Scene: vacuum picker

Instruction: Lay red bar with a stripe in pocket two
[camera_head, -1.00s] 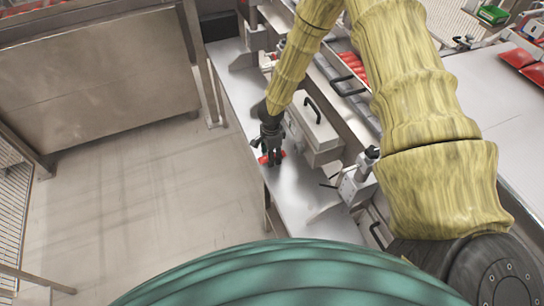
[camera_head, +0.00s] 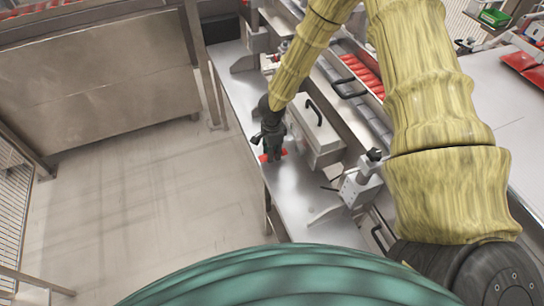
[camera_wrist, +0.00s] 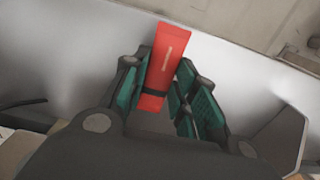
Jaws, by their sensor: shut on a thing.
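A red bar with a dark stripe (camera_wrist: 167,62) stands out between the fingers in the wrist view. It has a pale mark on its upper face, and the dark stripe crosses it near the fingers. My gripper (camera_wrist: 158,88) is shut on it. In the head view, my gripper (camera_head: 271,151) points down at the steel worktop (camera_head: 297,189), near its left edge. Red ends of the bar (camera_head: 264,158) show beside the fingers there. I cannot tell whether the bar touches the worktop. I cannot make out pocket two in either view.
A steel box with a black handle (camera_head: 315,135) stands just right of my gripper. A clamp-like fixture (camera_head: 361,183) stands nearer on the worktop. A row of red bars (camera_head: 363,75) lies in a channel behind. Open floor (camera_head: 130,200) lies to the left.

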